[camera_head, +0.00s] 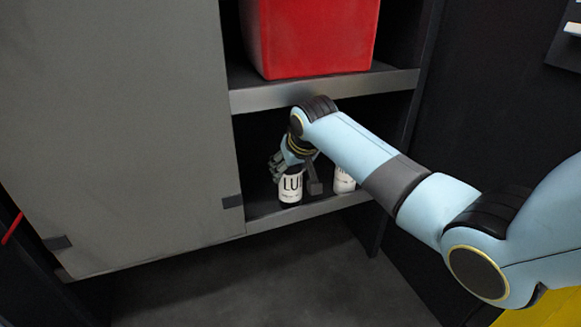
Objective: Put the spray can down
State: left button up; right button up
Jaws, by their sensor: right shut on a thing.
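A white spray can (290,188) with dark lettering stands upright at the lower shelf, near its front edge. My right gripper (291,168) reaches into the shelf from the right and is shut on the upper part of this can. The can's top is hidden by the gripper. Its base appears to be at shelf level, but I cannot tell whether it touches. A second white can (343,181) stands just to the right, partly hidden behind my right arm. My left gripper is not in view.
The lower shelf (262,222) is part of a dark cabinet. A grey door panel (110,120) closes off its left side. A red bin (312,38) sits on the shelf above, over my right wrist. The cabinet's right side wall is close to my arm.

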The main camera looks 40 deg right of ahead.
jog(key=shift+s+r, duration=0.15)
jog(key=o, duration=1.5)
